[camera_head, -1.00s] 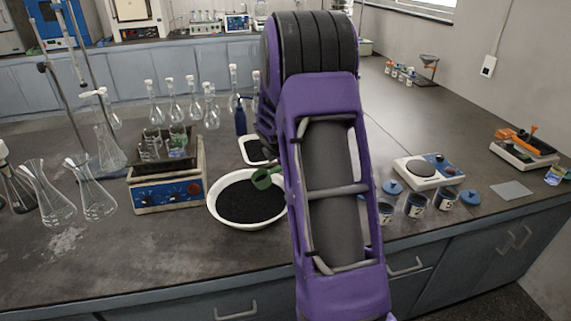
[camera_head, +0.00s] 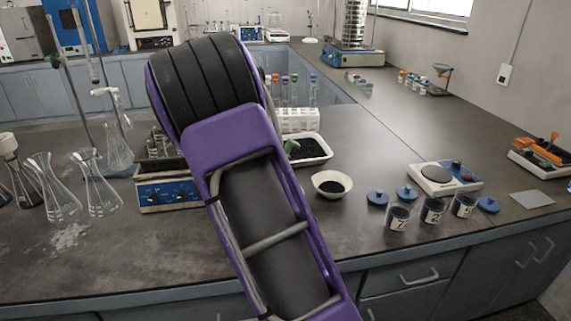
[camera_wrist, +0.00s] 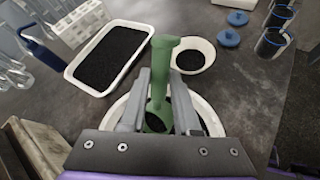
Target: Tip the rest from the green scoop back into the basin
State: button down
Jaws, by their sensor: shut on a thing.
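My gripper (camera_wrist: 160,80) is shut on the green scoop (camera_wrist: 163,55), whose handle stands up between the fingers in the wrist view. A bit of the scoop (camera_head: 291,146) also shows beside my arm in the head view. The white basin (camera_wrist: 213,120) lies beneath the gripper in the wrist view, with its rim showing on both sides of the fingers. My arm hides the basin in the head view. How much the scoop holds cannot be told.
A white tray (camera_wrist: 72,72) of black grains and a small white bowl (camera_head: 319,183) with black grains lie beyond the basin. Glass flasks (camera_head: 58,185) stand to the left.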

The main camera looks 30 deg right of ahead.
jog(key=a+h, duration=0.1)
jog(key=a+n+h+b, duration=0.1)
jog(key=a+h+b, duration=0.1)
jog(key=shift+w+a, duration=0.25)
jog(key=shift+w, duration=0.1)
jog(key=w+a+f+n+t+h+b, duration=0.1)
jog(key=a+n+t+h, duration=0.1)
jog(key=a+h, duration=0.3)
jog(key=shift+a+n+h, duration=0.4)
jog(key=shift+a+n, duration=0.05)
jog(key=shift+n, duration=0.25)
jog(key=shift+s+d+r+m+g+y+p, duration=0.1)
jog(key=shift+d+r+m+g+y+p, duration=0.2)
jog(key=shift+d+y+p, duration=0.35)
jog(key=shift+s+d+r+m+g+y+p, duration=0.15)
jog(key=shift+d+r+m+y+p, duration=0.15)
jog(key=shift+d+y+p, duration=0.45)
jog(key=shift+s+d+r+m+g+y+p, duration=0.1)
jog(key=shift+d+r+m+g+y+p, duration=0.25)
jog(key=shift+p, duration=0.55)
jog(key=shift+d+f, duration=0.1)
jog(key=shift+d, duration=0.05)
